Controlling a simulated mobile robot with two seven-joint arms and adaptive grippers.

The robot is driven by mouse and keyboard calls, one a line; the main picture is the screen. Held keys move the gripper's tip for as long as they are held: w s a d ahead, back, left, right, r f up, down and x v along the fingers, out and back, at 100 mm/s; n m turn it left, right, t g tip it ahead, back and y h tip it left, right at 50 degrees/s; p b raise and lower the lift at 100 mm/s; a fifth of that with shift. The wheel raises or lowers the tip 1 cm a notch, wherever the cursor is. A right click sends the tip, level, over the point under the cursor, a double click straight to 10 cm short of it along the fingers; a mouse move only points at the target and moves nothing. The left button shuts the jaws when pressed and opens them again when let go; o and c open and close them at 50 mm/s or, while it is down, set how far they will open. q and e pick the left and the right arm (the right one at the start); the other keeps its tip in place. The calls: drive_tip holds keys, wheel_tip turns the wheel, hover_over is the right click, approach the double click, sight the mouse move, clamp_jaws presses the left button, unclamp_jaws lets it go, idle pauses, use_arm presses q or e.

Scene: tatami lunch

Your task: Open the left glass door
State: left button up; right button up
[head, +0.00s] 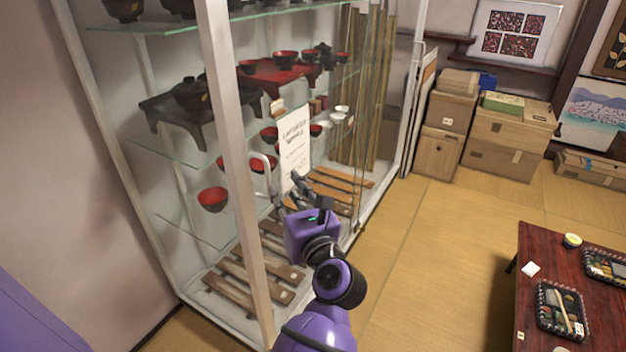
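A white-framed glass display cabinet (235,150) fills the left half of the head view. A pale curved handle (266,172) stands beside its thick white upright. The left glass door is hard to make out through the clear panes, and I cannot tell whether it stands ajar. I cannot tell whether a finger touches the handle.
Lacquer bowls (212,199), small stands and a paper sign (294,145) sit inside the cabinet. Cardboard boxes (510,125) are stacked at the back. A low red table (540,245) with lunch trays stands at the right. Tatami floor between is clear.

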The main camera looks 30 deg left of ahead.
sight(269, 179)
use_arm(q)
drive_tip(key=a, duration=0.1)
drive_tip(key=a+n, duration=0.1)
drive_tip(key=a, duration=0.1)
drive_tip(key=shift+w+f+g, duration=0.1)
drive_tip(key=shift+f+g, duration=0.1)
drive_tip(key=shift+g, duration=0.2)
drive_tip(key=p+x, duration=0.1)
drive_tip(key=x, duration=0.4)
drive_tip(key=shift+w, duration=0.1)
drive_tip(key=shift+w+a+f, duration=0.1)
drive_tip(key=shift+w+a, duration=0.15)
drive_tip(key=shift+a, duration=0.1)
use_arm(e)
drive_tip(key=shift+w+a+r, duration=0.25)
drive_tip(key=shift+a+r, duration=0.45)
drive_tip(key=shift+a, duration=0.1)
use_arm(q)
clamp_jaws()
use_arm(e)
drive_tip(key=shift+d, duration=0.2)
drive_tip(key=shift+a, duration=0.1)
